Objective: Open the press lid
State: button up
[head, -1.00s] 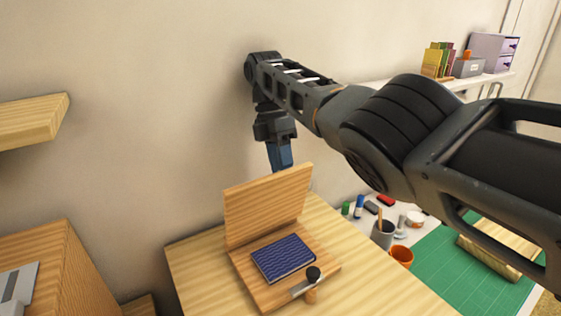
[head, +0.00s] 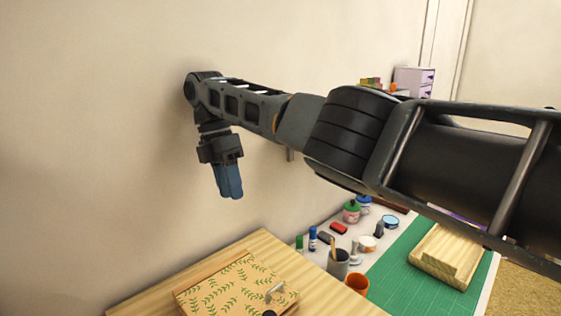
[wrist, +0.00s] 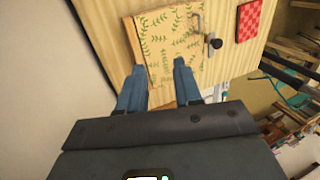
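The press (head: 206,268) sits on a pale wooden table. Its lid (head: 235,284) lies flat, showing a yellow face with green leaves and a small metal handle (head: 274,291) near its right edge. The lid also shows in the wrist view (wrist: 165,40), with the handle (wrist: 196,24) and a black knob (wrist: 215,43) beside it. The blue pad is hidden. My gripper (head: 231,196) hangs pointing down above and behind the press, clear of it. In the wrist view its two blue fingers (wrist: 159,68) are apart with nothing held between them.
A wall stands close behind my gripper. A red checkered piece (wrist: 249,20) lies near the press. Bare table (head: 340,301) is right of it.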

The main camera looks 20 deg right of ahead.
jog(key=s+d+r, duration=0.5)
jog(key=d+r, duration=0.1)
jog(key=d, duration=0.3)
jog(key=shift+s+d, duration=0.2)
jog(key=shift+d, duration=0.1)
dwell(0.4)
